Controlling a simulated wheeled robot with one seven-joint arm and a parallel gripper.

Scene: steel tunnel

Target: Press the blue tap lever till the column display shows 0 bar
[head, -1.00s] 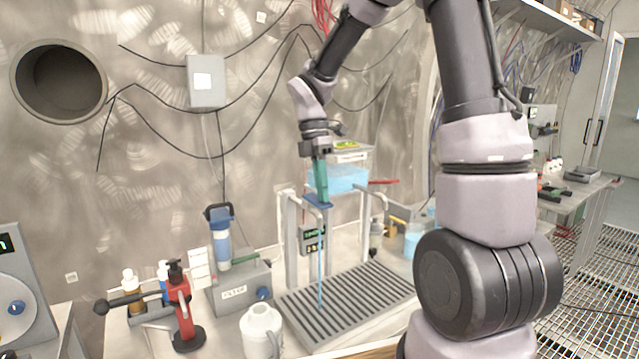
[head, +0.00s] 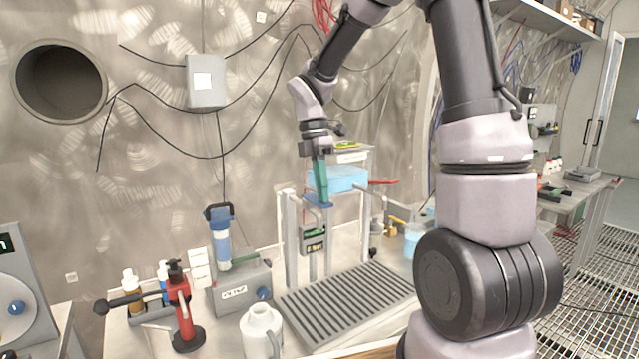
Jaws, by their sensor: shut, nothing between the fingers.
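The blue tap lever (head: 316,203) sits at the top of the grey tap column over the drain grate (head: 350,303). My gripper (head: 321,196) points down with its green fingers shut and empty. Its fingertips are at the lever and look to be touching it, partly hiding it. The column display (head: 313,241) is a small dark panel with green digits, too small to read. No water stream shows under the tap.
A clear tank of blue water (head: 347,179) stands behind the tap, with a red lever (head: 383,182) at its right. A white jug (head: 262,330), red pump bottle (head: 183,312) and grey filter box (head: 241,288) stand left of the grate.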

